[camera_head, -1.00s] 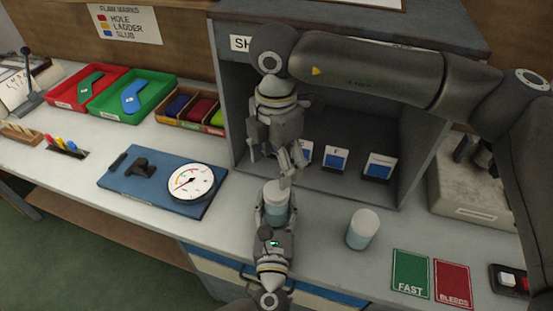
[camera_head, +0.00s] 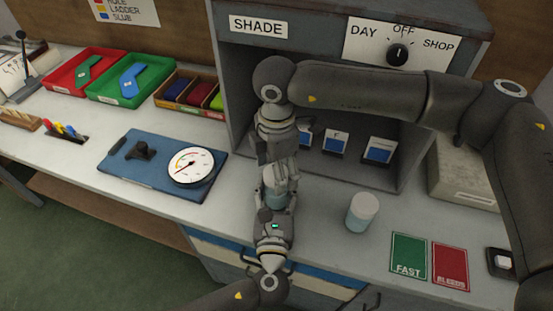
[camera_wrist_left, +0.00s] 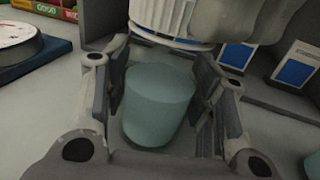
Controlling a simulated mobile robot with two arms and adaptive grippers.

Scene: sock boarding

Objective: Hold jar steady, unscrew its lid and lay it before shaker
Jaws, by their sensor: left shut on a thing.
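The jar (camera_wrist_left: 158,105) is upright between the fingers of my left gripper (camera_wrist_left: 160,115), which is shut on its pale teal body. Its white ribbed lid (camera_wrist_left: 175,18) shows above the teal part at the top of the left wrist view. In the head view the jar (camera_head: 275,201) is mostly hidden by both grippers. My right gripper (camera_head: 278,183) points down over the jar, its fingers beside the lid; whether they press on it, I cannot tell. The shaker (camera_head: 361,213), teal with a pale top, stands upright right of the jar.
A shade cabinet (camera_head: 395,175) with several cards stands behind the jar. A blue board (camera_head: 130,175) with a round dial (camera_head: 191,167) lies left. Green (camera_head: 409,256) and red (camera_head: 450,266) cards lie front right. The counter between jar and shaker is clear.

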